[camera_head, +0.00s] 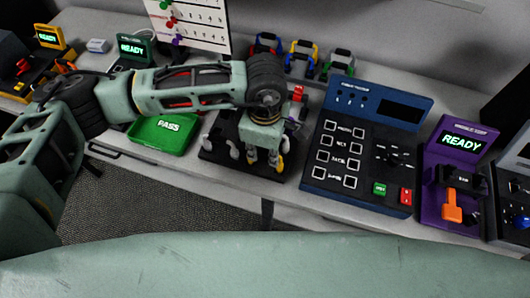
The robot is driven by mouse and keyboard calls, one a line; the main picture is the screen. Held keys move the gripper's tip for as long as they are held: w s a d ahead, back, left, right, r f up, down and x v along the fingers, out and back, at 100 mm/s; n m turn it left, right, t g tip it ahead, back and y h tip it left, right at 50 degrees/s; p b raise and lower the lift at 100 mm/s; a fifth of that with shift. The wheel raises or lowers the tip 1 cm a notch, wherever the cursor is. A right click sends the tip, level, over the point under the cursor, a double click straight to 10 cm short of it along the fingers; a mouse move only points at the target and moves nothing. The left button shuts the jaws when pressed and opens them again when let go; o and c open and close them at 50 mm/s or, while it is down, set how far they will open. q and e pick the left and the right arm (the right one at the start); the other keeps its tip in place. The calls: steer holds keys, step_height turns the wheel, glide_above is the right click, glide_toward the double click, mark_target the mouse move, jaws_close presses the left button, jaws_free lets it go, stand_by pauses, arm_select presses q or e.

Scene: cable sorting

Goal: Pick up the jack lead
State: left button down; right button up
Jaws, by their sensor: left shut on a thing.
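My left gripper (264,160) points down over a black rack (222,157) near the front edge of the table. Its fingers are shut on a lead that is mostly hidden by the gripper and wrist, so I cannot tell its type for sure. Pale plug-like pieces (234,148) stand on the rack left of the fingers. A yellow bit (280,164) shows by the right finger. A red piece (298,92) shows just right of my wrist. My right gripper is not in view.
A green PASS tray (163,134) lies to the left under my arm. A blue tester panel (367,145) stands close on the right, then a purple READY station (455,172). A white chart (190,22) is at the back.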

arm_select(q)
steer(key=shift+r+b, duration=0.4)
steer(key=shift+r, duration=0.2)
steer(key=r, duration=0.1)
steer(key=r+b, duration=0.1)
steer(key=shift+d+r+b, duration=0.3)
steer(key=shift+r, duration=0.05)
steer(key=s+d+r+b, duration=0.2)
steer(key=d+r+b, duration=0.1)
steer(key=d+r, duration=0.7)
steer(key=shift+s+d, duration=0.4)
steer(key=shift+w+a, duration=0.1)
